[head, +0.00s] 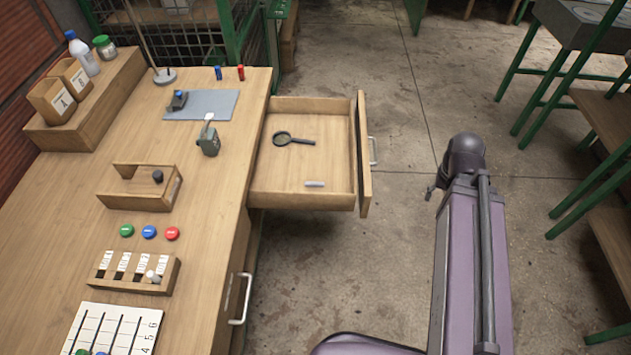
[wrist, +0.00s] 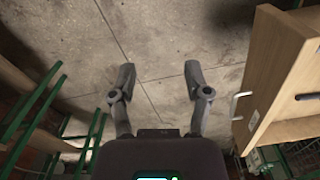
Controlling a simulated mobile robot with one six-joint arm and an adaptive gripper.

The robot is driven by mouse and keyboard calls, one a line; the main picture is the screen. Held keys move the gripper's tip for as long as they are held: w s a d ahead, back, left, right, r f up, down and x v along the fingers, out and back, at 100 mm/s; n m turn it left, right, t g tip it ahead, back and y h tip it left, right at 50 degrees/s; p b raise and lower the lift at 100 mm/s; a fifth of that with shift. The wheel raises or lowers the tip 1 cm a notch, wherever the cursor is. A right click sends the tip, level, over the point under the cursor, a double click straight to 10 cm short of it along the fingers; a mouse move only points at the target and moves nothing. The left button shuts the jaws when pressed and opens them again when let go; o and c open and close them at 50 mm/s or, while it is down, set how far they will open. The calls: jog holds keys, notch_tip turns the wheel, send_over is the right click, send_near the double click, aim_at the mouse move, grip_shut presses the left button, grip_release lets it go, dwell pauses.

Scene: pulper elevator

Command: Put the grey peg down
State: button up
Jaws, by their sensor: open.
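My gripper (wrist: 159,75) is open and empty over the concrete floor in the wrist view, its two fingers wide apart. In the head view it is mostly hidden behind my purple arm, right of the open drawer and apart from it. A short light-grey cylinder (head: 314,183) lies on its side near the front of the drawer (head: 270,187). A light-grey peg-like piece with a rounded head (head: 151,275) is at the right end of a labelled wooden rack (head: 119,286) on the bench. I cannot tell which of these is the grey peg.
A magnifying glass (head: 292,140) lies in the drawer. The drawer's raised front (head: 363,150) and handle also show at right in the wrist view (wrist: 288,75). The bench (head: 210,235) holds several other items. Green-legged tables (head: 574,22) stand at right; floor between is clear.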

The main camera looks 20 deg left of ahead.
jog(key=shift+d, duration=0.1)
jog(key=w+a+m, duration=0.2)
jog(key=a+m, duration=0.5)
jog(key=a, duration=1.1)
jog(key=w+a+m, duration=0.3)
jog(key=a+m, duration=0.5)
jog(key=a, duration=1.1)
jog(key=shift+w+a+r, duration=0.15)
jog(key=shift+w+a, duration=0.05)
jog(key=shift+a, duration=0.05)
jog(key=b, duration=0.8)
send_over(308, 183)
notch_tip(308, 183, down, 9)
jog(key=shift+r, duration=0.15)
